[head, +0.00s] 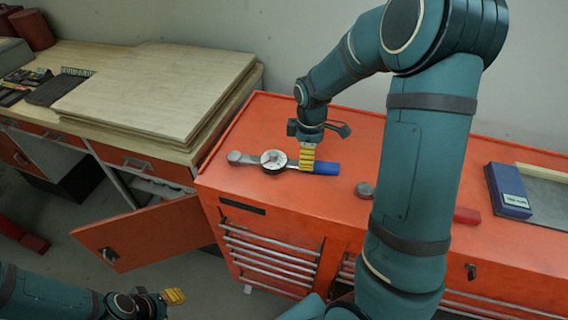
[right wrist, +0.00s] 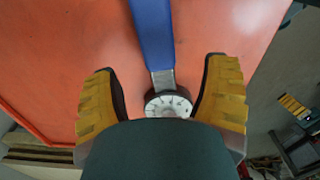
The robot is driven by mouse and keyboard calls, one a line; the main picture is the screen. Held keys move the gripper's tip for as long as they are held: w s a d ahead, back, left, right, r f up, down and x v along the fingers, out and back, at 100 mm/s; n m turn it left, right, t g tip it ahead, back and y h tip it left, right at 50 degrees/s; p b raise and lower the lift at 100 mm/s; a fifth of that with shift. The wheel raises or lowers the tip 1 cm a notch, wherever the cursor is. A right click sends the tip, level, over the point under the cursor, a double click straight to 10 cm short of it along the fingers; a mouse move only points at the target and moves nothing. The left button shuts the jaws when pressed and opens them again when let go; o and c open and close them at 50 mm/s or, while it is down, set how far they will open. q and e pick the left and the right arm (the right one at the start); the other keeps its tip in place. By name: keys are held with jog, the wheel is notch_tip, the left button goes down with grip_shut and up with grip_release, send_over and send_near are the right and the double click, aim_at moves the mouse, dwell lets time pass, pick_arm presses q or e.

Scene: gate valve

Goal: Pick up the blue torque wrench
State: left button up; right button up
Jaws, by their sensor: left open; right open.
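The blue torque wrench lies flat on the orange tool cabinet in the head view, with its blue handle (head: 326,168) to the right and its round white dial (head: 273,160) to the left. My right gripper (head: 307,158) is open over the shaft beside the handle. In the right wrist view the blue handle (right wrist: 153,35) and dial (right wrist: 168,104) lie between the two spread yellow fingers of my right gripper (right wrist: 162,68), with a gap on each side. My left gripper (head: 175,296) is open and empty, low at the left, away from the wrench.
A second wrench with a red handle (head: 467,215) lies partly hidden behind my right arm. A blue box (head: 508,191) stands at the right on the orange cabinet top (head: 240,190). A wooden workbench (head: 150,85) is at the left, with an open orange cabinet door (head: 145,232) below.

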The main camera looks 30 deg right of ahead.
notch_tip(320, 180, down, 5)
jog(key=shift+w+r, duration=0.1)
jog(key=shift+r, duration=0.05)
jog(key=shift+a, duration=0.1)
grip_shut()
jog(key=shift+r, duration=0.1)
